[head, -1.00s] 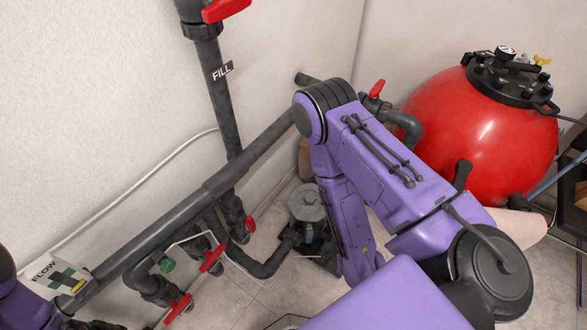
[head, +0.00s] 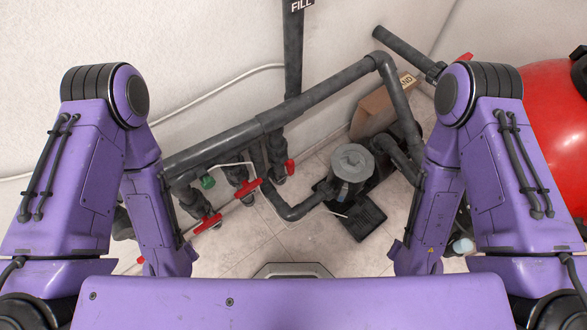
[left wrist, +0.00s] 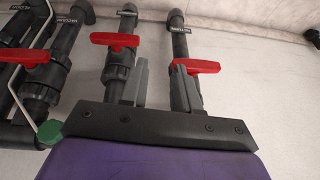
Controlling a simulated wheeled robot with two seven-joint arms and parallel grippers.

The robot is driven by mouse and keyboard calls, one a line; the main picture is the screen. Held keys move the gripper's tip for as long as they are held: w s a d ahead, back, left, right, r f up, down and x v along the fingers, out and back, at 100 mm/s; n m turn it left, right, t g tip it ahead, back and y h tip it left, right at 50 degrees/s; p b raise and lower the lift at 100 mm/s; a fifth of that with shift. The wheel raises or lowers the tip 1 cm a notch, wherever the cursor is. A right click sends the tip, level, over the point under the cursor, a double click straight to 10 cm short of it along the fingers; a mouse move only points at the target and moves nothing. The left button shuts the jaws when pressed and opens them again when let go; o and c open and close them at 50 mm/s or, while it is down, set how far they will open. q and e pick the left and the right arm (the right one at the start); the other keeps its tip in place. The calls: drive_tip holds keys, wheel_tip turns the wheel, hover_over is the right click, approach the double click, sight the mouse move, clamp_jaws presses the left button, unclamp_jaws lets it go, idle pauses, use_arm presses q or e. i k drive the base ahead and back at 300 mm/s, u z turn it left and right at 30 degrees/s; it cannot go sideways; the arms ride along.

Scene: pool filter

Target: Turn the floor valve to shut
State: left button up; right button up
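Red-handled valves sit low on the grey pipes by the wall: a front one (head: 207,222), a middle one (head: 246,188) and a far one (head: 290,166). I cannot tell which one is the floor valve. In the left wrist view three red handles show, at left (left wrist: 25,57), middle (left wrist: 115,40) and right (left wrist: 197,66). My left gripper (left wrist: 161,80) is open and empty, its two fingers apart in front of the middle and right valves. I cannot tell if it touches them. My right gripper is hidden in the head view, below my right forearm.
A grey pump (head: 350,165) stands on the tiled floor beside a cardboard box (head: 385,108). A large red tank (head: 545,120) is at the right edge. A green cap (head: 208,182) and a thin white tube lie near the valves. Some tiled floor between my arms is clear.

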sight(290, 165)
drive_tip(key=u, duration=1.25)
drive_tip(key=k, duration=1)
drive_tip(key=z, duration=1.75)
drive_tip(key=i, duration=0.5)
drive_tip(key=u, duration=0.1)
